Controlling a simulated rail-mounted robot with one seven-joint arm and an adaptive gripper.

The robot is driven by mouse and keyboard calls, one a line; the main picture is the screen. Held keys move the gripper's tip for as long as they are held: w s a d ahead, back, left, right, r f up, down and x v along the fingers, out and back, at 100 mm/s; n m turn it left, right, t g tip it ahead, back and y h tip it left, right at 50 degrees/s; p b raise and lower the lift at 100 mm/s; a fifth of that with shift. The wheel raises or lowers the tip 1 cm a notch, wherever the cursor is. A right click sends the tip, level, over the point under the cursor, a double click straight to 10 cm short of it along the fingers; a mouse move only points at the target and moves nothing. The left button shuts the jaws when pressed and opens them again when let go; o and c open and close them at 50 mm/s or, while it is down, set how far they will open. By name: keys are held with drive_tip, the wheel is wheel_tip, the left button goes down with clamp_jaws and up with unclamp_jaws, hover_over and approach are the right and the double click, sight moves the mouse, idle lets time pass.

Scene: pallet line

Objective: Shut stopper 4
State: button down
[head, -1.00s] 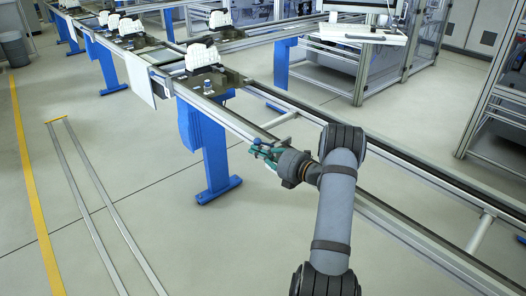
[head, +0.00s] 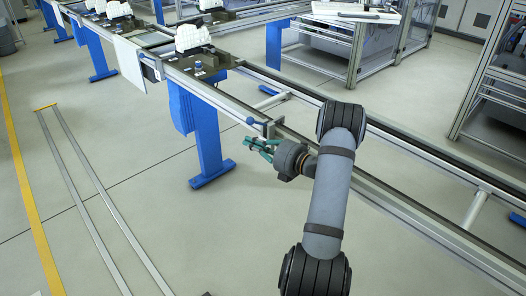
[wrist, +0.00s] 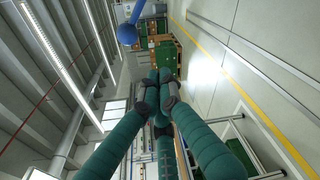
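My gripper (head: 255,147) has teal fingers with dark tips. In the head view it hangs beside the near rail of the conveyor line, over the floor side. In the wrist view its fingers (wrist: 157,88) come together at the tips, with nothing seen between them. A small grey block (head: 268,127) sits on the near rail close behind the fingers; any gap to them is unclear. A small blue-topped cylinder (head: 198,66) stands farther up the line, near a white part on a pallet. No number is readable, so I cannot tell which device is stopper 4.
The conveyor's blue support leg (head: 207,140) stands left of my gripper. A white panel (head: 130,62) hangs on the line farther back. Two metal floor rails (head: 85,190) run at left, beside a yellow line (head: 22,170). The floor between is clear.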

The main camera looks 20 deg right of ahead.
drive_tip(key=v, duration=0.5)
drive_tip(key=shift+s+d+b, duration=0.15)
drive_tip(key=shift+s+b, duration=0.15)
drive_tip(key=shift+b, duration=0.05)
drive_tip(key=w+a+r+p, duration=0.1)
drive_tip(key=w+a+p, duration=0.1)
drive_tip(key=w, duration=0.7)
drive_tip(key=shift+w+p, duration=0.15)
drive_tip(key=shift+p, duration=0.65)
drive_tip(key=shift+r, duration=0.1)
